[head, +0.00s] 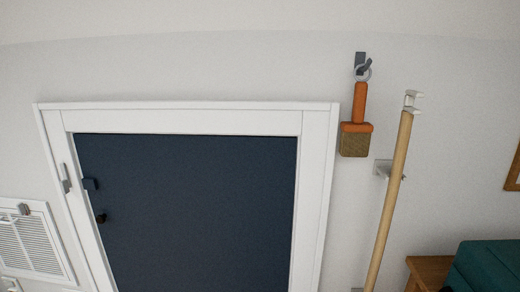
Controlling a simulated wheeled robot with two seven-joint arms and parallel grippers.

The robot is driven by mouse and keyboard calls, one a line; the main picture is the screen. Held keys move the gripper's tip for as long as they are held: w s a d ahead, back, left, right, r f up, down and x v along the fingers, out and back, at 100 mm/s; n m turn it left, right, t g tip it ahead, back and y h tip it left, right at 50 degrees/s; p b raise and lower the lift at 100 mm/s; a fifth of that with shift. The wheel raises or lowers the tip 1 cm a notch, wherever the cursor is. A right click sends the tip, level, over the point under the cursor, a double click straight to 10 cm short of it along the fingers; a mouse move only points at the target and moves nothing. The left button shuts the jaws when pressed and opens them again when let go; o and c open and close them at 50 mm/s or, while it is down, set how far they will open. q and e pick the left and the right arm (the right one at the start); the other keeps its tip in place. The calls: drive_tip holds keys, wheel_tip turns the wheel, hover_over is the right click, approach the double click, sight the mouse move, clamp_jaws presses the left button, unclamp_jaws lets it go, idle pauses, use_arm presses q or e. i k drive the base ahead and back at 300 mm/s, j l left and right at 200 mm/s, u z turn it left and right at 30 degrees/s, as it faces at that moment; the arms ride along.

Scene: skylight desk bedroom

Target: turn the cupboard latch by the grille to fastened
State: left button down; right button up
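The cupboard door (190,215) is a dark blue panel in a white frame (190,118), and it looks closed. A slim grey latch piece (66,178) sits on the left side of the frame, to the upper right of the grille (32,245). It stands roughly upright, along the frame. A dark catch (91,184) is on the door's left edge, with a visible gap between it and the latch piece. A small dark knob (101,218) is below the catch. Neither of my grippers shows in the head view.
A brush with an orange handle (360,103) hangs from a wall hook right of the frame. A long wooden pole (390,195) leans in a wall holder (382,168). A wooden stand (425,268) and a teal furnishing (490,265) are at lower right. A small brownish-grey piece (25,210) is at the grille's top.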

sight(66, 184)
drive_tip(key=u, duration=1.25)
